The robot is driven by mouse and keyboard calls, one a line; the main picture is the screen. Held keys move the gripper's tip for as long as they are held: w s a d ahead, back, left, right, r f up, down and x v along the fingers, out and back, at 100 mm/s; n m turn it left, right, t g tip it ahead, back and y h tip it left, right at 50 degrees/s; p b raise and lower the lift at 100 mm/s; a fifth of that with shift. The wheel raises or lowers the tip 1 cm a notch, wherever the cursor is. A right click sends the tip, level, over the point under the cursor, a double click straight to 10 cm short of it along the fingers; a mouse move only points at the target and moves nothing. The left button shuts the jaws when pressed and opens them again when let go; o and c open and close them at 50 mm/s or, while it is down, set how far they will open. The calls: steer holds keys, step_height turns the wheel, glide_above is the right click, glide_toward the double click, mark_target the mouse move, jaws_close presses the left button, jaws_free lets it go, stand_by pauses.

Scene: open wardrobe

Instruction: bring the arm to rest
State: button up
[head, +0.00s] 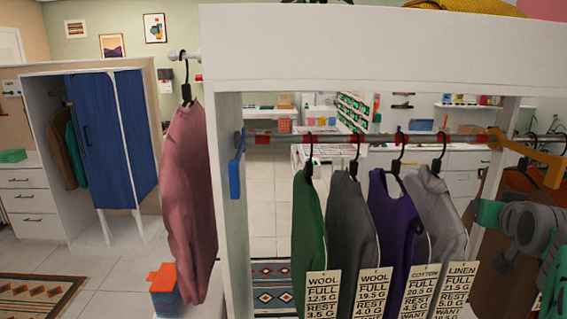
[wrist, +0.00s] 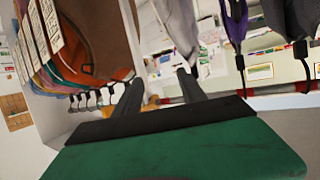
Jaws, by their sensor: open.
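My gripper (wrist: 158,90) shows in the wrist view as two dark fingers spread apart, with nothing held between them. Its green body fills the bottom of that view. In the head view my arm (head: 520,225) is bent at the right edge, in front of the brown garments; I cannot make out the fingertips there. In the wrist view, brown garments (wrist: 100,35) hang to the left of the fingers and a grey garment (wrist: 180,28) hangs beyond them.
A rail (head: 270,139) carries green (head: 308,225), grey (head: 352,225) and purple (head: 390,215) tagged garments near my arm. A yellow bracket (head: 530,158) is at its right, a blue one (head: 237,172) at its left. A pink garment (head: 190,190) hangs outside on the left.

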steer(key=s+a+f+m+g+y, duration=0.1)
steer(key=s+a+f+g, duration=0.2)
steer(key=s+f, duration=0.35)
steer(key=s+a+f+g+y, duration=0.1)
steer(key=s+a+f+g, duration=0.25)
steer(key=f, duration=0.65)
steer(key=s+a+f+m+g+y, duration=0.1)
steer(key=s+a+f+g, duration=0.15)
steer(key=s+f, duration=0.4)
steer(key=s+a+f+n+g+y+b, duration=0.1)
steer(key=s+a+f+n, duration=0.1)
steer(key=a+f, duration=0.6)
steer(key=w+a+r+n+y+b, duration=0.1)
steer(key=a+n, duration=0.4)
steer(key=a, duration=0.8)
steer(key=shift+w, duration=0.55)
steer(key=shift+r, duration=0.1)
